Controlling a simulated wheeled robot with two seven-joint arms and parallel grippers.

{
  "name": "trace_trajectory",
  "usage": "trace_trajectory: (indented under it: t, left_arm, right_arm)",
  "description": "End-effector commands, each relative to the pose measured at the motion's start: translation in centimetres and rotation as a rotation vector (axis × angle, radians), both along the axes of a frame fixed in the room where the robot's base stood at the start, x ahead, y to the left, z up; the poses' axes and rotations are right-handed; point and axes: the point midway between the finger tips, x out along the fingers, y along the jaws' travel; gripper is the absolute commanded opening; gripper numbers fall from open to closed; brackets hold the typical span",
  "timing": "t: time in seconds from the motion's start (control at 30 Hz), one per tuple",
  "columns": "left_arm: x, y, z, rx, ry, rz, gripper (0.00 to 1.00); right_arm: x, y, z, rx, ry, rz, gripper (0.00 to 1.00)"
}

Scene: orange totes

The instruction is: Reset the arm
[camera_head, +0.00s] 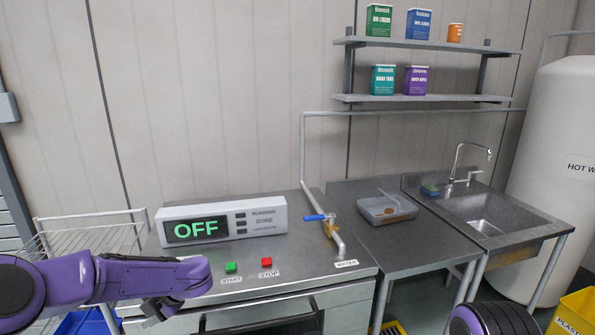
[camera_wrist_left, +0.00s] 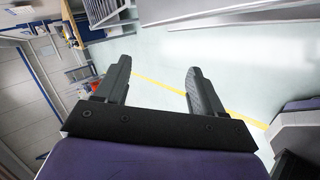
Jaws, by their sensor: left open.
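My left arm comes in from the left in the head view, purple, with its wrist in front of the metal counter. My left gripper (camera_head: 153,311) hangs low at the counter's front edge, partly hidden by the wrist. In the left wrist view its two dark fingers (camera_wrist_left: 155,88) are spread apart with nothing between them, over pale floor with a yellow line. Only a dark, purple-rimmed rounded part of my body shows at the lower right of the head view. My right gripper is not in view.
The metal counter (camera_head: 330,262) bears a display reading OFF (camera_head: 222,222), a green START button (camera_head: 231,267), a red STOP button (camera_head: 267,262) and a blue-handled pipe (camera_head: 330,228). A wire rack (camera_head: 92,238) stands left. A grey tray (camera_head: 387,208) and sink (camera_head: 485,212) are right.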

Motion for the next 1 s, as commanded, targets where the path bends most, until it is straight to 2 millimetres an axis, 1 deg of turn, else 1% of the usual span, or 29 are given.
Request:
trace_trajectory:
  t: [0.03,0.07,0.1,0.17,0.2,0.27,0.3,0.37,0.4,0.47,0.5,0.57,0.6,0.67,0.7,0.73,0.8,0.9,1.0]
  left_arm:
    - [-1.2,-0.6,-3.3,0.088,0.096,-0.159,0.69]
    - [-2.1,-0.9,-5.2,0.139,0.157,-0.267,0.69]
    - [-3.4,-1.5,-8.0,0.200,0.247,-0.422,0.69]
    - [-6.3,-2.6,-12.2,0.269,0.395,-0.675,0.69]
    - [-8.7,-3.4,-14.8,0.297,0.494,-0.838,0.69]
    - [-12.5,-4.4,-18.1,0.308,0.629,-1.057,0.69]
    - [-15.1,-5.0,-19.8,0.301,0.708,-1.184,0.69]
    - [-19.0,-5.7,-21.7,0.278,0.812,-1.346,0.69]
    - [-21.5,-6.1,-22.7,0.256,0.874,-1.439,0.69]
    - [-24.9,-6.5,-23.7,0.219,0.953,-1.562,0.69]
    - [-27.1,-6.7,-24.2,0.191,1.000,-1.633,0.69]
    - [-30.2,-7.0,-24.6,0.147,1.064,-1.730,0.69]
    - [-32.2,-7.1,-24.7,0.115,1.104,-1.788,0.69]
    - [-35.1,-7.2,-24.7,0.065,1.159,-1.872,0.69]
    - [-37.0,-7.4,-24.6,0.030,1.194,-1.924,0.69]
    - [-37.2,-7.5,-26.2,0.024,1.198,-1.934,0.69]
    - [-36.8,-7.5,-29.1,0.032,1.189,-1.925,0.69]
    - [-36.7,-7.5,-31.8,0.033,1.188,-1.923,0.69]
    - [-36.7,-7.5,-34.0,0.034,1.187,-1.922,0.69]
  right_arm:
    - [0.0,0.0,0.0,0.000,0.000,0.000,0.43]
    - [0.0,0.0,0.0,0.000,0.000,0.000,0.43]
    - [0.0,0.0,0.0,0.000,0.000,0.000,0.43]
    - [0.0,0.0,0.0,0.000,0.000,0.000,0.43]
    - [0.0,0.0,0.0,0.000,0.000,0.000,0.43]
    - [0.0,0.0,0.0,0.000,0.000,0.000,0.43]
    - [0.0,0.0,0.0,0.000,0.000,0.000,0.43]
    - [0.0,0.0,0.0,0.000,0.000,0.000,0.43]
    - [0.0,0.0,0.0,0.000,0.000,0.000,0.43]
    - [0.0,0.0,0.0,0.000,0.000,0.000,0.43]
    - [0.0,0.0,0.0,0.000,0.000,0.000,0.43]
    - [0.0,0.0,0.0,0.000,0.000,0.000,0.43]
    - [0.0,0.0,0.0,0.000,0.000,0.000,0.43]
    - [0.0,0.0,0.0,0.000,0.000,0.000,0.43]
    - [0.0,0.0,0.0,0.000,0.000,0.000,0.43]
    - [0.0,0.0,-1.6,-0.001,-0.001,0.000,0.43]
    - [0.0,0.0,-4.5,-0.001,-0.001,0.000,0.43]
    - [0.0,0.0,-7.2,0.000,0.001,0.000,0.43]
    - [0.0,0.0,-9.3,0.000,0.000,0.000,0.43]
